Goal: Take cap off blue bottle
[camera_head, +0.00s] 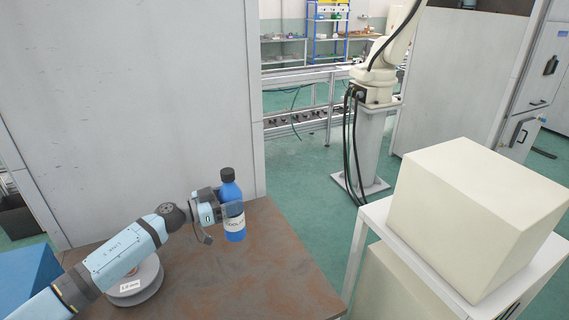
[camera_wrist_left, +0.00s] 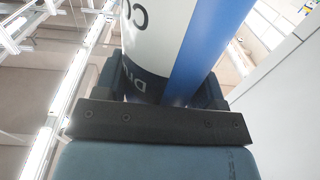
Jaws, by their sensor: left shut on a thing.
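The blue bottle (camera_head: 232,208) with a white label stands upright near the far right edge of the brown table. Its black cap (camera_head: 227,174) is on top. My left gripper (camera_head: 226,209) is shut on the bottle's body at label height, below the cap. In the left wrist view the bottle (camera_wrist_left: 205,45) fills the space between the dark fingers (camera_wrist_left: 165,85), with blue and white surface showing. The cap is not visible in that view. My right gripper is not in view.
The brown table (camera_head: 275,270) is bare in front of the bottle. A grey round disc (camera_head: 140,288) lies under my left arm. A blue box (camera_head: 25,275) is at the left edge. A cream box (camera_head: 470,215) sits on a white stand at right. A grey panel rises behind the table.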

